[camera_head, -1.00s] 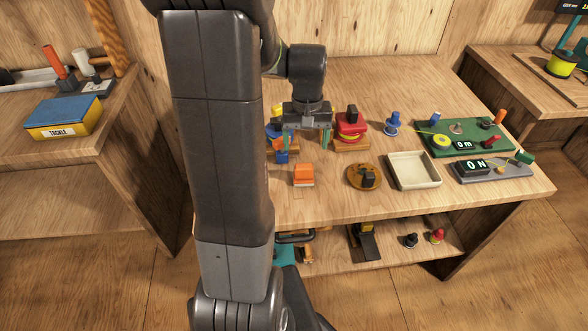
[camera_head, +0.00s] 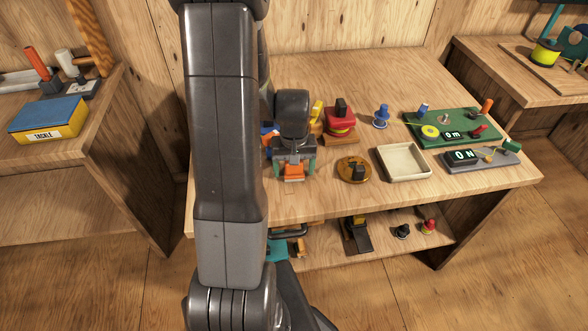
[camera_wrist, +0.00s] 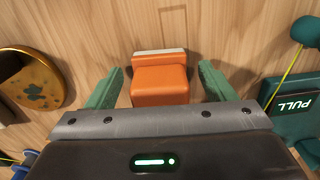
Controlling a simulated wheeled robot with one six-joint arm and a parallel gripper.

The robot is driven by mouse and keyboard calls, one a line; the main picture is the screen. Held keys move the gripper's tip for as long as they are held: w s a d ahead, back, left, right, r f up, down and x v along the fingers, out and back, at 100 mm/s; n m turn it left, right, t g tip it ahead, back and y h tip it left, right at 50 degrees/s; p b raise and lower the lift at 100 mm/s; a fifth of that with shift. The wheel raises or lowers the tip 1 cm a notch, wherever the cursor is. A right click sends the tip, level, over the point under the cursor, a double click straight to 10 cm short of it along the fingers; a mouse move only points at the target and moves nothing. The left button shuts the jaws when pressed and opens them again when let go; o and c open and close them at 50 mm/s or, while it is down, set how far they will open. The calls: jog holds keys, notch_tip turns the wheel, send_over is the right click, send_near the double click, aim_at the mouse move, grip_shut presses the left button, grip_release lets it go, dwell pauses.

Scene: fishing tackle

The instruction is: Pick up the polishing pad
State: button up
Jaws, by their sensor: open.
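The polishing pad appears to be the orange block with a pale strip along its edge (camera_head: 292,172), lying near the front edge of the workbench. It also shows in the wrist view (camera_wrist: 160,84), in the centre. My gripper (camera_head: 294,166) is over the pad, with its green fingers spread. In the wrist view, my gripper (camera_wrist: 161,71) has one finger on each side of the pad, with a gap on both sides. The near part of the pad is hidden by the gripper body in the wrist view.
A round brown-gold disc (camera_head: 345,174) lies right of the pad, then an empty cream tray (camera_head: 429,160). The bench front edge is close.

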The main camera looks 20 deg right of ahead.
jog(key=c, duration=1.1)
notch_tip(320, 180, up, 10)
jog(key=shift+r, duration=0.1)
jog(key=o, duration=0.5)
jog(key=shift+c, duration=0.2)
jog(key=c, duration=0.3)
jog(key=shift+c, duration=0.2)
